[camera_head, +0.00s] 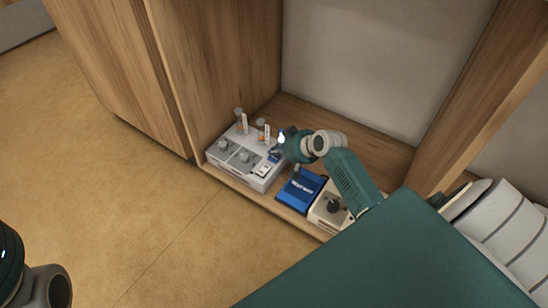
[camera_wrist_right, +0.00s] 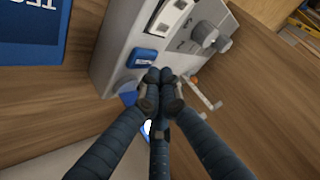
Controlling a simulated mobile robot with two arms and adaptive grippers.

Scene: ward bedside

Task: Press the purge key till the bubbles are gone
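A pale grey pump unit (camera_head: 236,163) sits at the left end of a low wooden shelf; it also fills the upper middle of the right wrist view (camera_wrist_right: 118,50). A blue key (camera_wrist_right: 143,57) is on its face, beside a white switch (camera_wrist_right: 172,14). Which key is the purge key is not readable. My right gripper (camera_head: 277,151) is over the unit's right end. In the wrist view its fingertips (camera_wrist_right: 160,78) are together and empty, close to the blue key; contact cannot be told. Two clear tubes (camera_head: 241,122) stand behind the unit; bubbles cannot be made out. My left gripper is out of view.
A blue box (camera_head: 300,189) lies right of the unit, then a pale device with a black knob (camera_head: 326,213). A wooden cabinet side (camera_head: 185,90) rises close on the left. The floor (camera_head: 120,200) in front is clear.

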